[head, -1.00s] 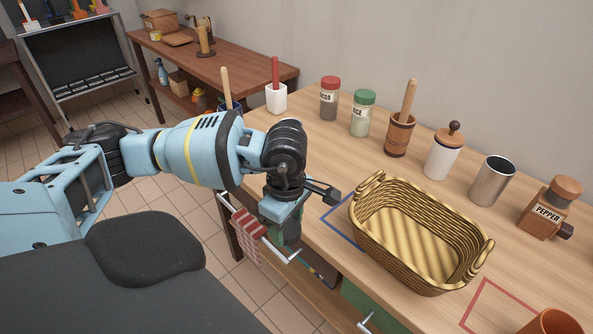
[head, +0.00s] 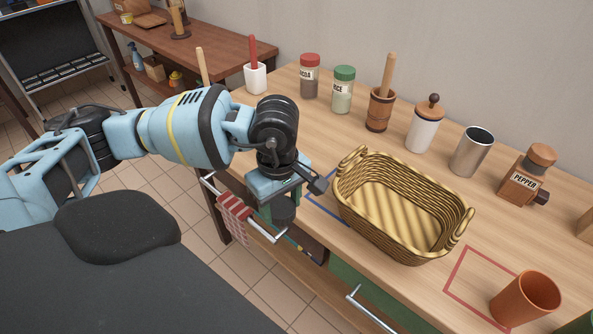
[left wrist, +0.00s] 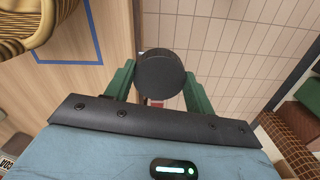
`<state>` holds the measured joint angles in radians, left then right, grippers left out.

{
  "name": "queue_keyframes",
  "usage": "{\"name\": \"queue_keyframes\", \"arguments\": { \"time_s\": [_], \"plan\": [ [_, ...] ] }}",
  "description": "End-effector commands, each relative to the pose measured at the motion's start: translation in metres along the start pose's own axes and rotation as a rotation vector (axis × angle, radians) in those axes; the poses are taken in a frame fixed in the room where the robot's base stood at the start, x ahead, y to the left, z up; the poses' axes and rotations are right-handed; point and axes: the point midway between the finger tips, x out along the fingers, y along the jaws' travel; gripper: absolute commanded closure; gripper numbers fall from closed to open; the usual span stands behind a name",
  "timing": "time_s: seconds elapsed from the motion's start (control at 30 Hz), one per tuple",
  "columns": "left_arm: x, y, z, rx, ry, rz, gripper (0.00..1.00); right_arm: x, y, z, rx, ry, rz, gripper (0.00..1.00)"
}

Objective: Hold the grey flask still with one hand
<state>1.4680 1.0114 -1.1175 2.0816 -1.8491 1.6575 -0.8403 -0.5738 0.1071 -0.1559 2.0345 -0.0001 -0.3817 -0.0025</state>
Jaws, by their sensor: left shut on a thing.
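The grey flask (head: 284,210) is a dark, round body held in front of the counter's front edge in the head view. Its round dark end (left wrist: 160,72) shows between the green fingers in the left wrist view. My left gripper (head: 274,204) is shut on the flask, with a finger on each side of it. Much of the flask is hidden by the gripper in the head view. My right gripper is not in view.
A wicker basket (head: 400,250) stands on the counter right of my left gripper. A red-striped towel (head: 235,215) hangs on a rail by the gripper. An orange cup (head: 525,300) stands near a red outlined square (head: 462,262). Jars and a steel cup (head: 471,152) line the back.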

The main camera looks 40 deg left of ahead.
Motion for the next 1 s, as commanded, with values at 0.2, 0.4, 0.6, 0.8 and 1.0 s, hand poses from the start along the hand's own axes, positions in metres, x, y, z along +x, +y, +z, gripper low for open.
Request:
{"name": "queue_keyframes", "arguments": {
  "time_s": [0.2, 0.4, 0.6, 0.8, 1.0],
  "plan": [
    [-0.022, 0.020, 0.021, 0.477, -0.005, 0.005, 0.68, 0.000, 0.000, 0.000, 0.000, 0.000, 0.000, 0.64],
    [-0.042, 0.033, 0.039, 0.901, 0.001, 0.003, 0.68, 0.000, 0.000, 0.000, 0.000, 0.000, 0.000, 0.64],
    [-0.055, 0.041, 0.051, 1.197, 0.007, -0.005, 0.68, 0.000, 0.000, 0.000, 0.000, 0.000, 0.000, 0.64],
    [-0.060, 0.043, 0.055, 1.309, 0.010, -0.009, 0.68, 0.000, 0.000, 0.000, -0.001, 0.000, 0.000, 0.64],
    [-0.060, 0.043, 0.055, 1.316, 0.010, -0.009, 0.68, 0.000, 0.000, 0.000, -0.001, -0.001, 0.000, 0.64]
  ]
}}
